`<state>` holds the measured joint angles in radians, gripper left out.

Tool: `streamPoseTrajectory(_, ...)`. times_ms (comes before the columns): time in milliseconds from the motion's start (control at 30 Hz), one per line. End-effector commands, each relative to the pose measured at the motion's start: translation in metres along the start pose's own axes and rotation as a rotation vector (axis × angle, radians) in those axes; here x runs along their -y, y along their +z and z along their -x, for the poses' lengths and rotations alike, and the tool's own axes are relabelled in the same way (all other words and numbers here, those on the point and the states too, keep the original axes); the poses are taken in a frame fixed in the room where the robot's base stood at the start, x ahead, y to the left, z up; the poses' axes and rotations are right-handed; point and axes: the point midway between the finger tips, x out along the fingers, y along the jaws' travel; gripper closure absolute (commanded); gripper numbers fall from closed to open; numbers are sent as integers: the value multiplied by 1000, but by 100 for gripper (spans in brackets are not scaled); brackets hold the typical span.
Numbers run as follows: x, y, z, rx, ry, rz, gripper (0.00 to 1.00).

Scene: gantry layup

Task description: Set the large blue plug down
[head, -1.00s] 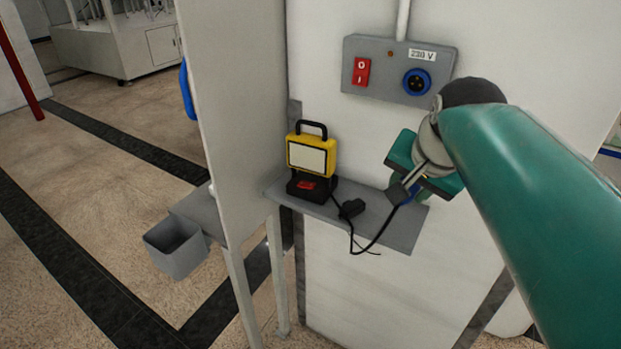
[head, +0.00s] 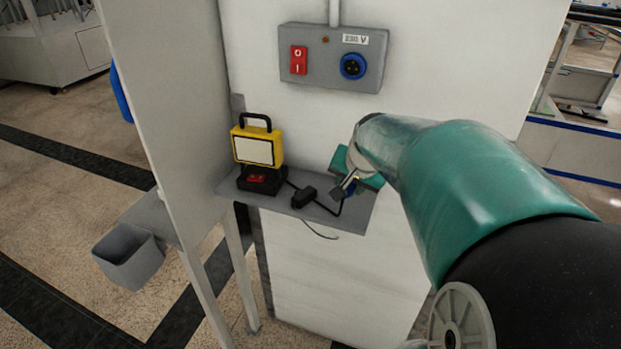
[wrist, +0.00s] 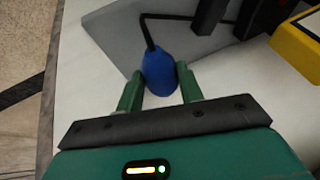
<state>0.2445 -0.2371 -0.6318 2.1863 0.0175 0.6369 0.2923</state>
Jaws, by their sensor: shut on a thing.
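The large blue plug (wrist: 158,72) is between the two green fingers of my gripper (wrist: 160,86) in the wrist view, with a black cable rising from its top. The fingers are shut on it. In the head view my gripper (head: 353,184) is low over the right end of the grey wall shelf (head: 268,202), and the plug (head: 349,190) shows only as a small blue patch behind the gripper parts. I cannot tell whether the plug touches the shelf. The shelf also shows in the wrist view (wrist: 108,32).
A yellow work lamp (head: 257,151) stands on the shelf's left part, with a black plug (head: 303,197) beside it. A 230 V box (head: 325,71) with a blue socket (head: 352,66) and red switch (head: 299,60) is above. A panel (head: 160,110) bounds the left.

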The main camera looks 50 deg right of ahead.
Motion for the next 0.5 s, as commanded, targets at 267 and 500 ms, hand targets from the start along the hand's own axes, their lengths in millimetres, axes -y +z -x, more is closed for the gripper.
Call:
streamPoseTrajectory(267, -2, -6, -26, 0, 1, 1, 92)
streamPoseTrajectory(500, -11, 7, -50, 1, 0, 0, 92)
